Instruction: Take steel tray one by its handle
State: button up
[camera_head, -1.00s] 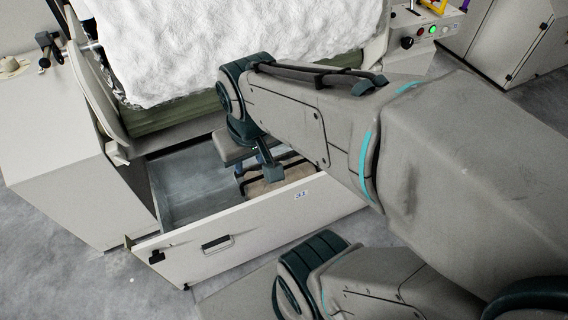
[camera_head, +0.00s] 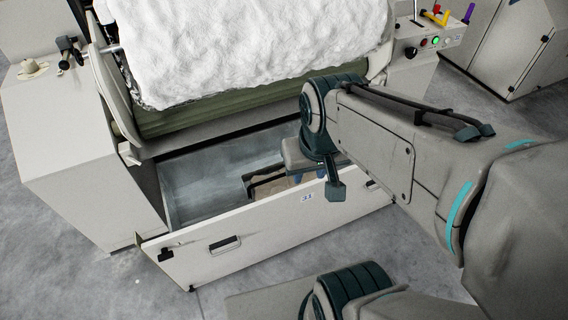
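A wide pale drawer-like front (camera_head: 275,238) with a small number label stands pulled out below the machine. Behind it lies an open grey metal compartment (camera_head: 205,178), which may be steel tray one; I cannot be sure. A recessed dark handle (camera_head: 224,245) is on the left part of the front. A dark bracket-like edge and tan material (camera_head: 270,187) show inside, partly covered by my arm. My gripper (camera_head: 322,172) is over the right part of the compartment, near the front's upper edge, well right of the handle. Its fingers are mostly hidden behind my wrist.
A thick white fibre sheet (camera_head: 250,45) hangs over a green roller (camera_head: 200,113) above the compartment. A dark latch (camera_head: 166,255) is at the front's left end. A pale cabinet (camera_head: 65,150) stands left, a control panel (camera_head: 435,38) at upper right. Grey floor (camera_head: 75,275) is clear at lower left.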

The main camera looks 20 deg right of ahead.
aim_at(264, 182)
jog(key=u, duration=0.05)
jog(key=i, duration=0.55)
jog(key=z, duration=0.85)
